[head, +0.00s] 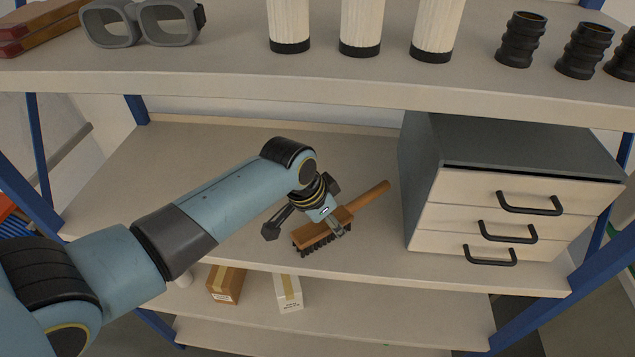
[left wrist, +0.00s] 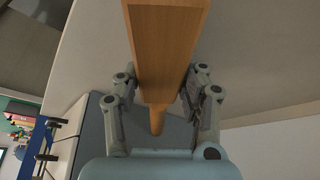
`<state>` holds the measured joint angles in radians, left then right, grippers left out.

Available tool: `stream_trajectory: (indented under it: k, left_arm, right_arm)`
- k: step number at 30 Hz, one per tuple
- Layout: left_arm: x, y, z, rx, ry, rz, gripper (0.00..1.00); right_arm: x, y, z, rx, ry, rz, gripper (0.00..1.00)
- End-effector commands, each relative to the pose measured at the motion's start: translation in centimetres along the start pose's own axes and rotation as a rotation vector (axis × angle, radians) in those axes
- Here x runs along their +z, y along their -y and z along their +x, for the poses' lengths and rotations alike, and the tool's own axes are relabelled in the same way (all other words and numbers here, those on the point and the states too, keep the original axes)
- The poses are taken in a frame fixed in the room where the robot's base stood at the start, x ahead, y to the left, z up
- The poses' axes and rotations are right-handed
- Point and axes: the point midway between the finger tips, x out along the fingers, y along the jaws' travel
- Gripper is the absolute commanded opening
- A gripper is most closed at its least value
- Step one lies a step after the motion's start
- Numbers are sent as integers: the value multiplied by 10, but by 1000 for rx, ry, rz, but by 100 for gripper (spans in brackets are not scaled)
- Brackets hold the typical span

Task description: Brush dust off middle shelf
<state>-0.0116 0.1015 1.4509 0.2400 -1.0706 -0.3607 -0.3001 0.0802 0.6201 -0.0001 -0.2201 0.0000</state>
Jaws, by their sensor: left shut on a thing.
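My left gripper (head: 338,228) is shut on a wooden brush (head: 365,200) with dark bristles, over the front part of the middle shelf (head: 190,160). The brush's handle points up and to the right, and its bristles face down near the shelf's front edge. I cannot tell whether they touch the shelf. In the left wrist view the brush's wooden back (left wrist: 165,45) runs between the two fingers (left wrist: 160,105). No dust can be made out on the shelf. My right gripper is not in view.
A grey drawer cabinet (head: 520,150) with black handles stands on the shelf's right. The upper shelf (head: 200,75) holds grey goggles (head: 140,22), pale cylinders and black ribbed parts. Two small boxes (head: 226,284) sit below. The middle shelf's left and back are clear.

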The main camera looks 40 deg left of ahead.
Motion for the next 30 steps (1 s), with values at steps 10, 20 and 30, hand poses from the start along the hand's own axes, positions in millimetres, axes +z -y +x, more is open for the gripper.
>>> stream_trajectory:
  k: [10,20,30]
  left_arm:
    - [-3,-5,3,1,5,0,10]
    - [-16,-4,-24,-2,-1,1,10]
    - [-28,-4,-52,-2,0,1,10]
  right_arm:
    - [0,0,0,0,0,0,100]
    - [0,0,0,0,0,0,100]
    - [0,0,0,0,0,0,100]
